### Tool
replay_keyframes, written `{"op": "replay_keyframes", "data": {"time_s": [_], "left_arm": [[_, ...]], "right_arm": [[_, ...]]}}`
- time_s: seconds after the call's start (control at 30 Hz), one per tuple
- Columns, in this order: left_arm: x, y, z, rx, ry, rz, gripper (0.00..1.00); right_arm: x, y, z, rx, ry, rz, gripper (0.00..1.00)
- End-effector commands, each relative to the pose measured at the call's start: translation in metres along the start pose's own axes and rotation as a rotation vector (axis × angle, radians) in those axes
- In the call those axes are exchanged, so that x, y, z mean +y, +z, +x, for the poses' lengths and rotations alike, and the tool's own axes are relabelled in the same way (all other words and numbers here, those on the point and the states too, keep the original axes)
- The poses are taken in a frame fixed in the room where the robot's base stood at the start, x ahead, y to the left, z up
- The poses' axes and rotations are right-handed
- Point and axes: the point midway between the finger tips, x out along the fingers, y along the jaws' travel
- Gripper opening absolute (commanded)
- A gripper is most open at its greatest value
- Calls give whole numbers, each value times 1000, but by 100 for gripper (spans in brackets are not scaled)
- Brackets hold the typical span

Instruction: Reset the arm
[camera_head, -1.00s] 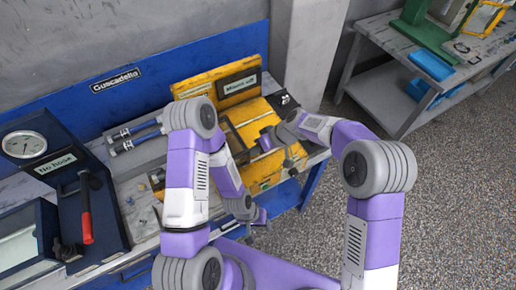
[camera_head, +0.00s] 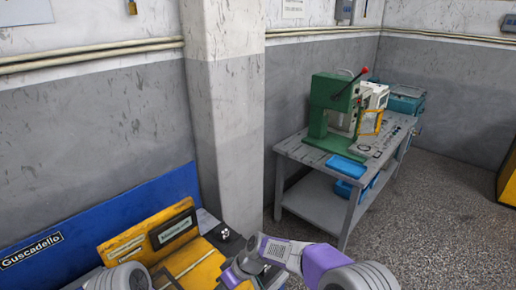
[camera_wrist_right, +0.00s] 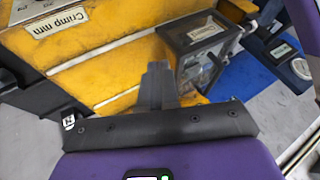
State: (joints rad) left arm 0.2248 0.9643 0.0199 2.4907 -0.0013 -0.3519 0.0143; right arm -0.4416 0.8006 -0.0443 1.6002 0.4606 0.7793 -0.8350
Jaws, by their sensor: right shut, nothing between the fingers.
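My right arm (camera_head: 320,262) comes in at the bottom of the head view and reaches left toward a yellow machine (camera_head: 124,246). In the right wrist view my right gripper (camera_wrist_right: 158,70) has its dark fingers together, with nothing between them. The fingers are in front of the yellow machine's surface (camera_wrist_right: 130,70), which has a "Crimp mm" label (camera_wrist_right: 58,22). I cannot tell any contact. Only a grey joint of my left arm (camera_head: 122,277) shows at the bottom left of the head view; the left gripper is out of frame.
A dark clear-fronted box (camera_wrist_right: 200,50) stands on the yellow machine. A grey pillar (camera_head: 230,130) rises behind it. On the right, a grey table (camera_head: 300,150) carries a green press (camera_head: 330,105) and a blue tray (camera_head: 347,166). Speckled floor (camera_head: 430,220) is open at right.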

Motion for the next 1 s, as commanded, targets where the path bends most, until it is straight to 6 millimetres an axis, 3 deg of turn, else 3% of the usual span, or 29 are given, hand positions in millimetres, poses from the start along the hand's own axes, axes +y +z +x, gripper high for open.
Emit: {"op": "replay_keyframes", "data": {"time_s": [0.17, 0.3, 0.47, 0.5, 0.6, 0.7, 0.8, 1.0], "left_arm": [[-3, 0, 9, 0, 0, 0, 43], [-6, -1, 16, 0, 0, 0, 43], [-10, -1, 26, 0, 0, 0, 43], [-11, -1, 28, 0, 0, 0, 43], [-12, -1, 33, 0, 0, 0, 43], [-14, -2, 36, 0, 0, 0, 43], [-14, -2, 38, 0, 0, 0, 43], [-14, -2, 38, 0, 0, 0, 43]], "right_arm": [[59, 77, 36, -36, 95, 237, 0], [99, 161, 66, -56, 188, 468, 0], [114, 264, 95, -53, 270, 726, 0], [112, 288, 101, -47, 284, 792, 0], [101, 336, 112, -19, 306, 933, 0], [87, 365, 118, 11, 310, 1037, 0], [78, 378, 119, 35, 308, 1098, 0], [73, 383, 119, 49, 307, 1124, 0]]}}
